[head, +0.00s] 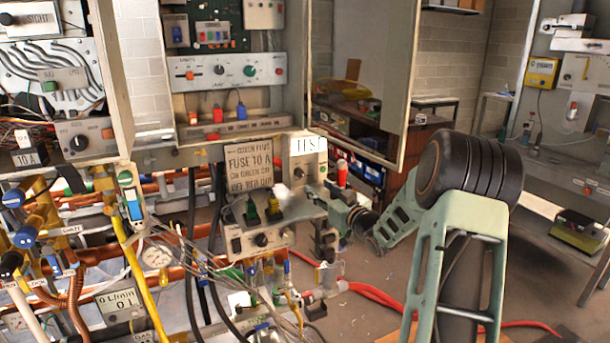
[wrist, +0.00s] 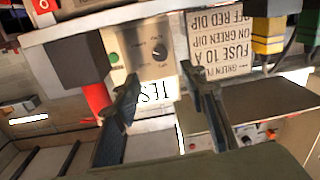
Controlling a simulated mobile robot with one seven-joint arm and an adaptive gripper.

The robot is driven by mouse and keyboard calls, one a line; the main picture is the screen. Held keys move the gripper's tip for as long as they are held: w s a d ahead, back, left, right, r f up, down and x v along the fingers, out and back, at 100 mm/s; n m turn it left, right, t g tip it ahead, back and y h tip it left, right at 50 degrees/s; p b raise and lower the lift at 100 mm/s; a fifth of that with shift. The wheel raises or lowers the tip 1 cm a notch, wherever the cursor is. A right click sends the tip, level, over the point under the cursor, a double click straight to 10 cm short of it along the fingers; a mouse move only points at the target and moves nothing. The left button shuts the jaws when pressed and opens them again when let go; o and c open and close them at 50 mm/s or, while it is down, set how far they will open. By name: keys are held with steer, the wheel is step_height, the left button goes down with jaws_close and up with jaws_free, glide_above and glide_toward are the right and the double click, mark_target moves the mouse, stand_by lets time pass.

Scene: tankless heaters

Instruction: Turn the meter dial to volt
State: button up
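A pale panel marked TEST (head: 307,168) stands beside the fuse sign in the head view. The wrist view shows this panel (wrist: 136,45) upside down, with a small dark round dial (wrist: 159,52) and a green button (wrist: 114,58). The marks around the dial are too small to read, so I cannot tell where it points or whether it is the meter dial. My gripper (wrist: 165,105) is open, its two dark fingers spread below the dial in that picture. My gripper (head: 298,197) is small and partly blurred in the head view.
A fuse sign (head: 250,168) hangs left of the panel. A lower box with knobs (head: 261,239) and green and yellow plugs is close by. A red cylinder (head: 342,173) stands right of the panel. Pipes and cables crowd the left; an open cabinet door (head: 362,80) is above.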

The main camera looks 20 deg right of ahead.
mark_target(300, 174)
steer(key=w, duration=0.7)
steer(key=w+a+p, duration=0.1)
steer(key=w, duration=0.2)
steer(key=shift+w, duration=0.3)
steer(key=shift+d, duration=0.1)
jaws_close()
steer(key=shift+f+b, duration=0.1)
steer(key=shift+b, duration=0.25)
